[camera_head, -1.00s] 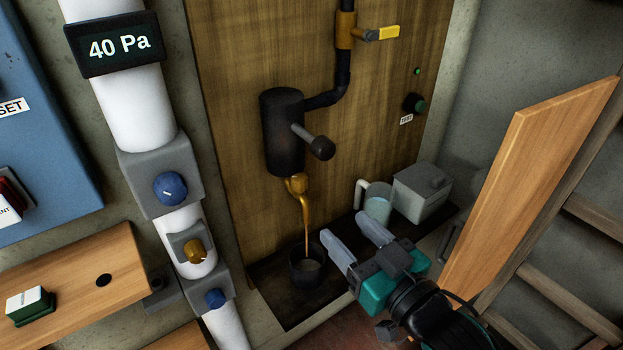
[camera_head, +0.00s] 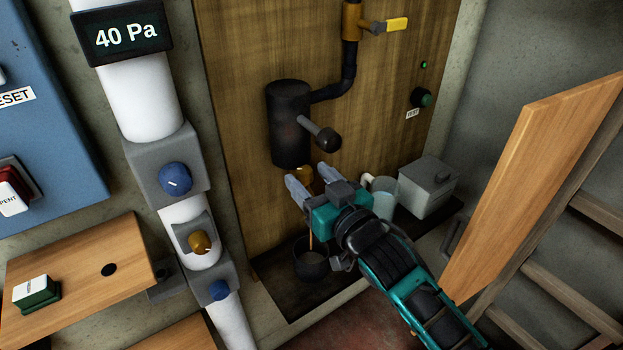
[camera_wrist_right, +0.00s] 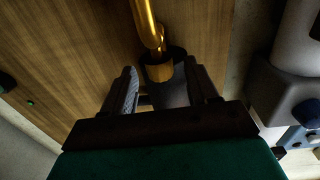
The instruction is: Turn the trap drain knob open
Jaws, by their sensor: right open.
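The dark cylindrical trap (camera_head: 290,125) is mounted on the wooden panel. Its brass drain knob (camera_head: 304,173) sits at the lower end, partly hidden by my right gripper (camera_head: 308,180). In the right wrist view the brass knob (camera_wrist_right: 158,71) lies between the two fingertips, in front of a dark round body, with a brass spout (camera_wrist_right: 147,22) beside it. My right gripper (camera_wrist_right: 162,80) is open; I cannot tell whether a finger touches the knob. A thin amber line shows below the gripper, above a dark cup (camera_head: 311,263). My left gripper is not in view.
A dark ball-ended handle (camera_head: 326,138) sticks out of the trap just above my gripper. A clear jug (camera_head: 382,196) and a grey box (camera_head: 427,186) stand to the right. A wooden board (camera_head: 535,180) stands right of my arm. A gauge reads 40 Pa (camera_head: 122,37).

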